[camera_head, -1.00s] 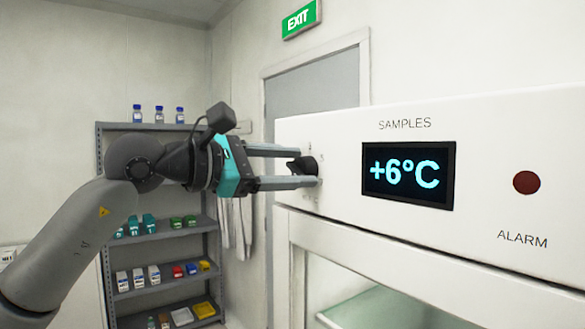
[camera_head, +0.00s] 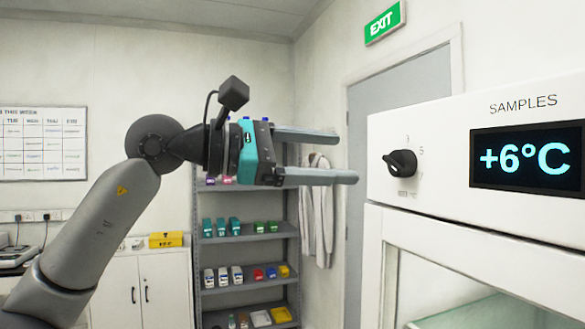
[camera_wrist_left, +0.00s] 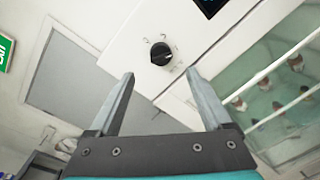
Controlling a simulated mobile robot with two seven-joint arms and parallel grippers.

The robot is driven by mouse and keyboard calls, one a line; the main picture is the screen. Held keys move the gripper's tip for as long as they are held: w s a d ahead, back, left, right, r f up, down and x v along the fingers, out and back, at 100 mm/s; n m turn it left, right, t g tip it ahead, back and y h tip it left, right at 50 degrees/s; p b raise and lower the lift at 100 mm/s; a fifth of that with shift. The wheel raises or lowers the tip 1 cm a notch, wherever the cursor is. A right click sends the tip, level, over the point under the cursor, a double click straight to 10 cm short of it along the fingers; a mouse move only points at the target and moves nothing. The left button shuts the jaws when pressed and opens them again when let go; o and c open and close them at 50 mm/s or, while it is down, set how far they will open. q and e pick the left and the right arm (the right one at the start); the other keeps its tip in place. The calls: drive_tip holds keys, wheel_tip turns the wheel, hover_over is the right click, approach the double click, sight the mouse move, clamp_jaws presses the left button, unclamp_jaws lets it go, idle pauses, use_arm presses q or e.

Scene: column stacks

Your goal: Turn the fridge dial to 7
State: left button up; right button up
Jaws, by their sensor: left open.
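The black fridge dial (camera_head: 400,163) sits on the white front panel (camera_head: 440,130) of the fridge, left of the display (camera_head: 526,157), which reads +6°C. Small marks ring the dial; a 3 and a 5 can be made out, the others are too small to read. My left gripper (camera_head: 347,156) is open and empty, to the left of the dial and apart from it. In the left wrist view the dial (camera_wrist_left: 161,53) lies ahead, between the lines of the two open fingers (camera_wrist_left: 160,85). My right gripper is not in view.
The fridge's glass door (camera_head: 450,285) is below the panel. Behind my arm are a grey shelf rack (camera_head: 250,240) with bottles and boxes, hanging white coats (camera_head: 318,215) and a grey door (camera_head: 400,90). The space between gripper and panel is clear.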

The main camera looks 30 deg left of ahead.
use_arm(q)
drive_tip(key=b+v, duration=0.1)
drive_tip(key=v, duration=0.4)
drive_tip(key=shift+s+a+b, duration=0.1)
drive_tip(key=shift+s+b, duration=0.05)
drive_tip(key=shift+b, duration=0.15)
